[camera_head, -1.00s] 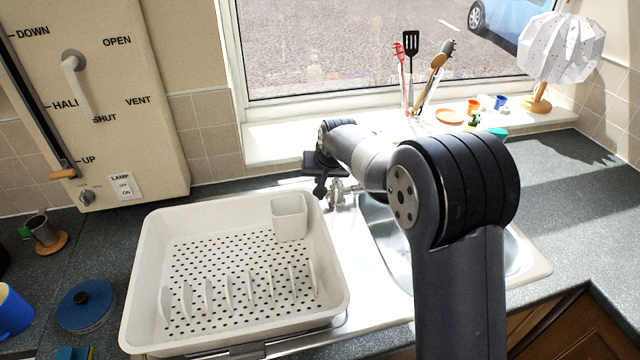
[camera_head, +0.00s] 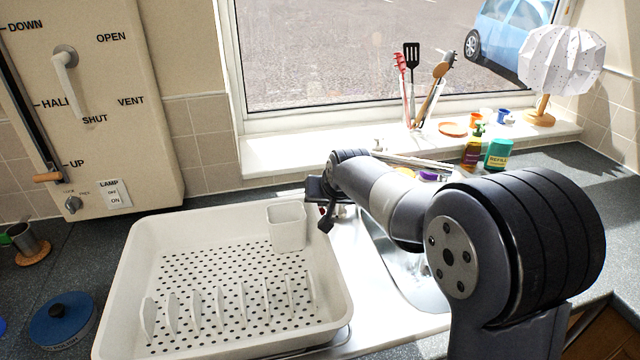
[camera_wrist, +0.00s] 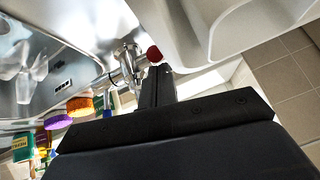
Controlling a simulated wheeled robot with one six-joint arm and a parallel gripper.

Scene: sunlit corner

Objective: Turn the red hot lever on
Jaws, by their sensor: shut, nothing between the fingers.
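The red hot lever (camera_wrist: 154,54) shows in the wrist view as a small round red knob at the side of the metal tap (camera_wrist: 127,62). My gripper (camera_wrist: 156,80) is shut and empty, with its tips just below the red knob in that picture. I cannot tell whether they touch it. In the head view my gripper (camera_head: 325,222) points down at the back of the sink, beside the dish rack's back right corner. The tap is mostly hidden there behind my gripper and arm.
A white dish rack (camera_head: 130,270) stands left of the steel sink (camera_head: 395,262). A brown bottle (camera_head: 471,152) and a green refill bottle (camera_head: 498,154) stand behind the sink. A utensil holder and a lamp (camera_head: 560,55) stand on the windowsill. A wall panel is at left.

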